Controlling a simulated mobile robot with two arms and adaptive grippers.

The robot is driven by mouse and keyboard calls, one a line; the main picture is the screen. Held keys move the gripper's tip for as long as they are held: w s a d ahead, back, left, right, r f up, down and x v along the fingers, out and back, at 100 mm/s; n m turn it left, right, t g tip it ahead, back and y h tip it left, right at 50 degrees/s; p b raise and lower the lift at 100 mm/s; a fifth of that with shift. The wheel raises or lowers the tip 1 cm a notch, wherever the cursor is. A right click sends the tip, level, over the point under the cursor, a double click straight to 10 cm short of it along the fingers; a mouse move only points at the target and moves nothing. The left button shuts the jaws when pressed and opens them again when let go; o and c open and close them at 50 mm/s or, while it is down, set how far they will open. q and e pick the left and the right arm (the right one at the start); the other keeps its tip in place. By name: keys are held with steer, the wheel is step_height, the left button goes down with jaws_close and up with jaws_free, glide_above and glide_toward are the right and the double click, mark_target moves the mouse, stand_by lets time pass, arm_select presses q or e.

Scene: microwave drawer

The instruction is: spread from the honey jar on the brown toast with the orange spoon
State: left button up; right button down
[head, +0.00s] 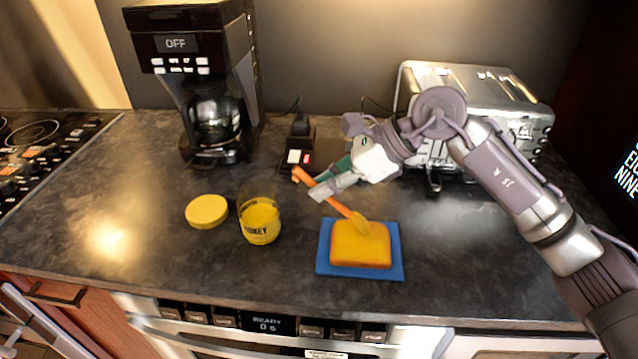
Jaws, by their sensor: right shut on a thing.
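The honey jar (260,222) stands open on the dark counter, with yellow honey inside and a label on its front. Its yellow lid (207,211) lies flat to its left. The toast (360,246) lies on a blue board (324,262) to the right of the jar; its top looks golden yellow. My right gripper (311,188) is shut on the orange spoon (335,205) near its handle end. The spoon slants down to the right, and its yellow-coated bowl (360,224) is at the toast's upper part. I cannot tell whether it touches. My left gripper is not in view.
A black coffee maker (212,75) stands at the back left, and a silver toaster (480,85) at the back right, behind my right arm. A small dark device (299,150) sits between them. A stove (35,140) is at far left. The front left counter is clear.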

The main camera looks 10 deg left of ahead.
mark_target(314, 180)
stand_by(0.3)
steer(key=shift+d+f+b, duration=0.1)
steer(key=shift+d+b, duration=0.3)
steer(key=shift+d, duration=0.95)
steer(key=shift+a, duration=0.25)
steer(key=shift+a, duration=1.15)
steer(key=shift+a, duration=0.15)
steer(key=shift+a, duration=1.3)
